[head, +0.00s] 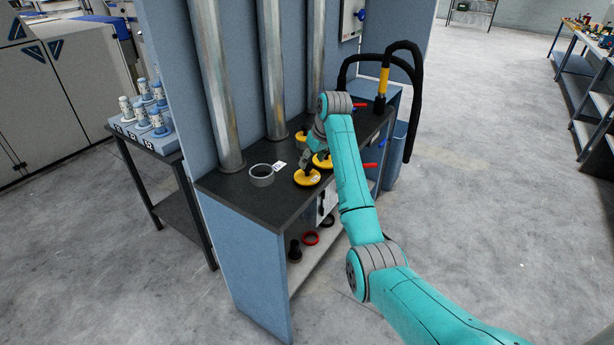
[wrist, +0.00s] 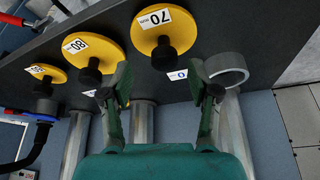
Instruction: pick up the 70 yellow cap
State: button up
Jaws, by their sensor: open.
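The 70 yellow cap (wrist: 180,31) is a round yellow disc with a black knob and a white label reading 70. It lies on the dark bench top (head: 240,200), and in the head view it is the front yellow cap (head: 300,180). My gripper (wrist: 158,92) is open and empty, its two fingers apart. In the wrist view the cap's knob shows beyond the gap between the fingers, apart from them. In the head view my gripper (head: 313,150) is just above the caps and partly hides them.
The 80 cap (wrist: 92,41) and a smaller yellow cap (wrist: 48,71) lie beside it. A grey ring (head: 262,176) and a small white card (head: 278,166) are on the other side. Metal pipes (head: 275,70) rise behind. A black hose (head: 415,100) stands at the bench's far end.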

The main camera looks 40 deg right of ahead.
aim_at(309, 166)
jog(key=x, duration=0.5)
jog(key=shift+s+a, duration=0.1)
jog(key=shift+a, duration=0.15)
grip_shut()
